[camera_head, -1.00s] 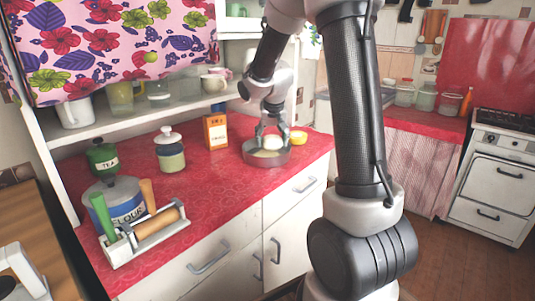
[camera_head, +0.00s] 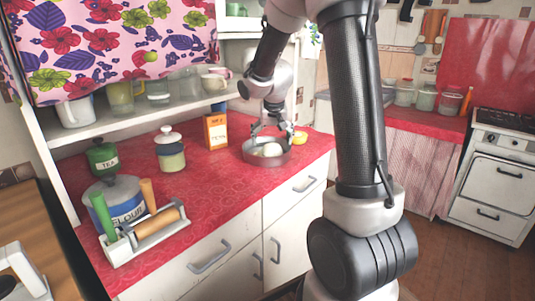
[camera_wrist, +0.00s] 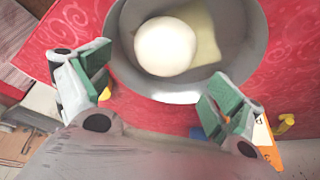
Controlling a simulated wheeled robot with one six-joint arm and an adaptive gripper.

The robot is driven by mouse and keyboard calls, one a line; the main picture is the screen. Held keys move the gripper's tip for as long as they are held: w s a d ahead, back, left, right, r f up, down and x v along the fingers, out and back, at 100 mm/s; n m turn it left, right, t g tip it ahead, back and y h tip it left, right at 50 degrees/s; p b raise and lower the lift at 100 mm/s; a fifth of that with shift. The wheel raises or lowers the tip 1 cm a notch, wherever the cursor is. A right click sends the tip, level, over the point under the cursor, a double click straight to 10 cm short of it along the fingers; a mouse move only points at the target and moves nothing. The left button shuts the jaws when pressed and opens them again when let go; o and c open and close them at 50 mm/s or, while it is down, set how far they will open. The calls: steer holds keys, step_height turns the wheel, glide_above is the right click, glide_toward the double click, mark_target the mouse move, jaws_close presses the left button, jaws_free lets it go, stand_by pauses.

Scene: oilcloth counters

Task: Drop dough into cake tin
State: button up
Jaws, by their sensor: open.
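The dough is a smooth white ball (camera_head: 270,149) lying inside the round grey cake tin (camera_head: 252,158). In the wrist view the dough (camera_wrist: 166,46) rests toward the left part of the tin, and the tin's rim (camera_wrist: 180,97) encloses it. A pale yellowish patch (camera_wrist: 205,40) lies on the tin floor beside it. My gripper (camera_head: 269,137) is over the tin. In the wrist view its green-padded fingers (camera_wrist: 160,85) are spread wide and empty, apart from the dough.
A yellow lemon-like fruit (camera_head: 299,137) sits right of the tin on the red counter (camera_head: 225,180). An orange box (camera_head: 215,131) and a lidded jar (camera_head: 171,150) stand to the left. A rolling pin (camera_head: 157,221) rests in a rack. The counter in front is clear.

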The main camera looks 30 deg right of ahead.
steer(key=v, duration=1.1)
steer(key=shift+s, duration=0.1)
steer(key=s+a+n+y, duration=0.1)
steer(key=s+a+n, duration=0.1)
steer(key=s, duration=1.1)
steer(key=s+a+n, duration=0.3)
steer(key=s, duration=1.1)
steer(key=shift+a+r+y, duration=0.25)
steer(key=shift+r+y, duration=0.05)
steer(key=shift+y, duration=0.1)
